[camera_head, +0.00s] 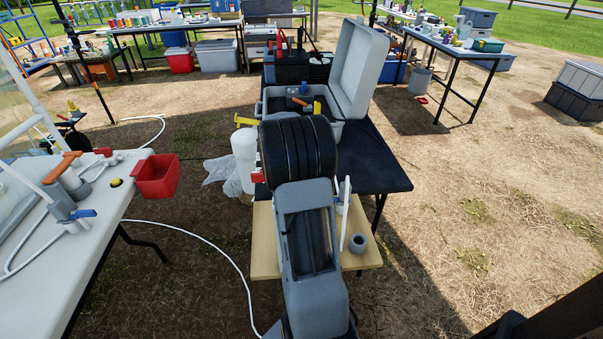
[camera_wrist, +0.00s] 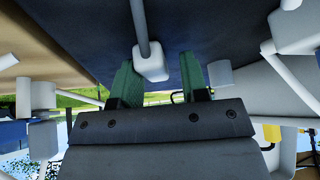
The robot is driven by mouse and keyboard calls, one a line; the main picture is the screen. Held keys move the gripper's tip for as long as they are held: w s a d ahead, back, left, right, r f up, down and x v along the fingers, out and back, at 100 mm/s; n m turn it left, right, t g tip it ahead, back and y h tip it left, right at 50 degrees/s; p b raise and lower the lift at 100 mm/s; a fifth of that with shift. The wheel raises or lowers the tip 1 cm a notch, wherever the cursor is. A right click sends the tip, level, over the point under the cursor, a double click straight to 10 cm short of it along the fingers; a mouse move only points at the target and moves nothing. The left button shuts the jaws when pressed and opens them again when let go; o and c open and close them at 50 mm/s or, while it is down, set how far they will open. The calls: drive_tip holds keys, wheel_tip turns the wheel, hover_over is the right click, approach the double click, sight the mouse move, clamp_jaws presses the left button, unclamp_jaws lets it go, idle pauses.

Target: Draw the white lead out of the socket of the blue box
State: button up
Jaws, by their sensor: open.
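In the wrist view my gripper (camera_wrist: 160,78) is open, its two green fingers set apart. A pale block on a thin grey stem (camera_wrist: 151,62) shows between the fingertips, with no visible grip on it. I cannot tell its depth, or whether it is the lead's plug. Behind it is a broad dark blue surface (camera_wrist: 205,35); I cannot tell whether this is the blue box or a tabletop. No socket can be made out. In the head view my arm hides my gripper. A white lead (camera_head: 225,256) runs over the ground at left; its upper end is not clear.
An open pale case (camera_head: 359,68) stands on a dark table (camera_head: 378,165) beyond my arm. At left is a white table (camera_head: 97,235) with a red bin (camera_head: 157,177). Open ground lies right.

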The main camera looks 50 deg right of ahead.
drive_tip(key=shift+s+a+f, duration=0.3)
drive_tip(key=shift+s+f, duration=0.15)
drive_tip(key=shift+f, duration=0.3)
drive_tip(key=w+d+p+v, duration=0.1)
drive_tip(key=p+v, duration=0.1)
drive_tip(key=v, duration=1.3)
drive_tip(key=shift+r, duration=0.2)
drive_tip(key=shift+s, duration=0.1)
